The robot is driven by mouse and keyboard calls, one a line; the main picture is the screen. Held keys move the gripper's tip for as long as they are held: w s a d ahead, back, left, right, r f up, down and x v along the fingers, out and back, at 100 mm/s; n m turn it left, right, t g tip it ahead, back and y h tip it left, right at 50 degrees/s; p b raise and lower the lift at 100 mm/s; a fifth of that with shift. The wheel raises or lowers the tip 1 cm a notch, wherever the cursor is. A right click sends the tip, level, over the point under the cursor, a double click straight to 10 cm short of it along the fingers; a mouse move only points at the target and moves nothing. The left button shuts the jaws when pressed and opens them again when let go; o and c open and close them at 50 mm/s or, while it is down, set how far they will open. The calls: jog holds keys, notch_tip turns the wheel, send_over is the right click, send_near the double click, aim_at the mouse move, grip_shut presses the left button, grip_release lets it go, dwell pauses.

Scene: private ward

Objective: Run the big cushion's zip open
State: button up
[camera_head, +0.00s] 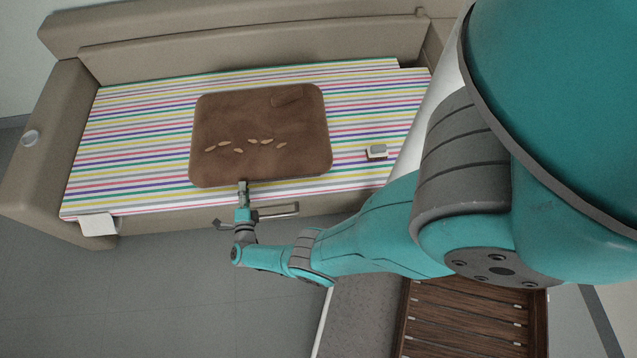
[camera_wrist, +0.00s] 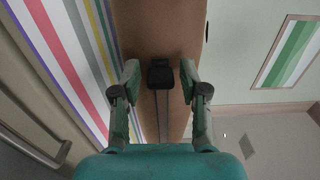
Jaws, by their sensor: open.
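The big brown cushion (camera_head: 225,115) lies on the striped sofa seat, with pale leaf-shaped marks and a flap on top. Its side fills the middle of the wrist view (camera_wrist: 155,30). A black zip slider (camera_wrist: 160,75) shows on that side, with the zip's dark line (camera_wrist: 160,118) running from it toward the bottom of the picture. My gripper (camera_wrist: 160,72) is open, one finger on each side of the slider, with gaps visible between. In the head view my gripper (camera_head: 243,187) is at the cushion's front edge, which hides the zip.
The beige sofa (camera_head: 250,35) has a metal handle (camera_head: 278,211) on its front, close beside my gripper. A small grey-and-white object (camera_head: 377,151) lies right of the cushion. A white cloth or sheet (camera_head: 98,224) hangs over the front left edge. A dark slatted wooden piece (camera_head: 465,325) stands at lower right.

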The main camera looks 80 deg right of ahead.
jog(key=shift+a, duration=0.1)
jog(key=v, duration=0.7)
jog(key=shift+s+a, duration=0.2)
jog(key=shift+a, duration=0.15)
